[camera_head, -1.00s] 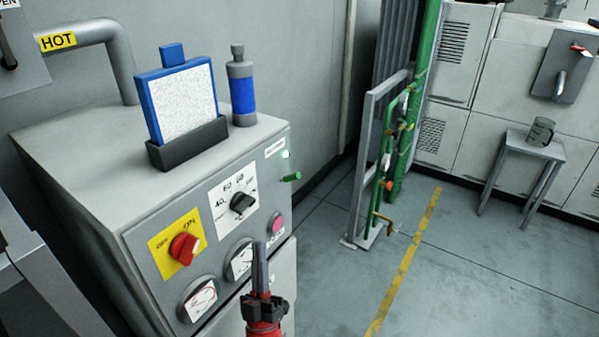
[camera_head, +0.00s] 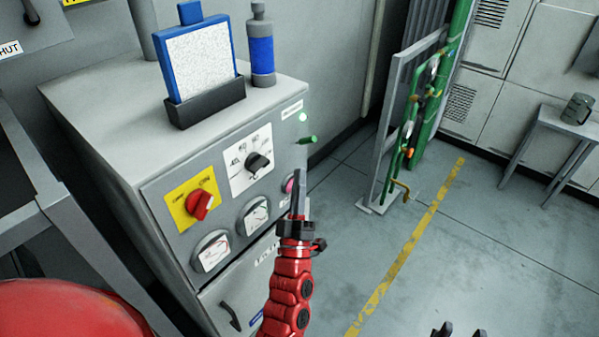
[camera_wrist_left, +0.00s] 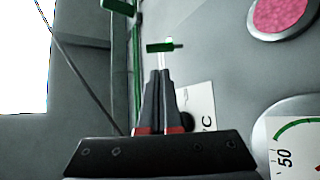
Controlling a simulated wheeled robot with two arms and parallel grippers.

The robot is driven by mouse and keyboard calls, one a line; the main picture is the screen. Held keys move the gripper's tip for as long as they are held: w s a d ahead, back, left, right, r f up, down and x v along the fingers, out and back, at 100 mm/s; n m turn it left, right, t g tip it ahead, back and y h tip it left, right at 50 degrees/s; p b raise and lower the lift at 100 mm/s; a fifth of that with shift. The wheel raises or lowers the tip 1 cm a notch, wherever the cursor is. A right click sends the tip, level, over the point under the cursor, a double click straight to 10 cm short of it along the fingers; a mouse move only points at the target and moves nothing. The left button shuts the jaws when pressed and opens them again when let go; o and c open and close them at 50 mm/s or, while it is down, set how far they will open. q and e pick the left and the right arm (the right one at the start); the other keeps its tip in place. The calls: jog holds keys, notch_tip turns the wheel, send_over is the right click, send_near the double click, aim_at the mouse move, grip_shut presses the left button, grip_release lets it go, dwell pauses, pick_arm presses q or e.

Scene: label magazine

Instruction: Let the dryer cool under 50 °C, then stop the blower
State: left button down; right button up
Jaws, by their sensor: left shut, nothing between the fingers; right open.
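The dryer is a grey cabinet (camera_head: 100,125). Its front has a red knob (camera_head: 200,205) on a yellow plate, a black knob (camera_head: 258,163) on a white plate, and two round gauges (camera_head: 211,252) (camera_head: 256,215). The gauge needles are too small to read. A pink button (camera_head: 289,184) is partly hidden by my left gripper (camera_head: 299,176); it also shows in the wrist view (camera_wrist_left: 278,14). A green lamp (camera_head: 303,117) glows above a green peg (camera_head: 306,140). My left gripper is shut and empty in front of the panel. My right gripper (camera_head: 460,330) is open at the bottom edge.
A blue-framed white panel (camera_head: 200,62) in a black holder and a blue bottle (camera_head: 262,45) stand on the dryer. Green pipes (camera_head: 412,120) on a grey frame and a small table (camera_head: 555,125) with a mug (camera_head: 578,108) stand right. The floor between is clear.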

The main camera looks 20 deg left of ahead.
aim_at(302, 144)
pick_arm(q)
jog(key=p+x, duration=0.2)
jog(key=x, duration=0.6)
jog(key=shift+w+a+r+p, duration=0.1)
jog(key=shift+w+r+p, duration=0.1)
jog(key=shift+p, duration=0.15)
jog(key=shift+f, duration=0.1)
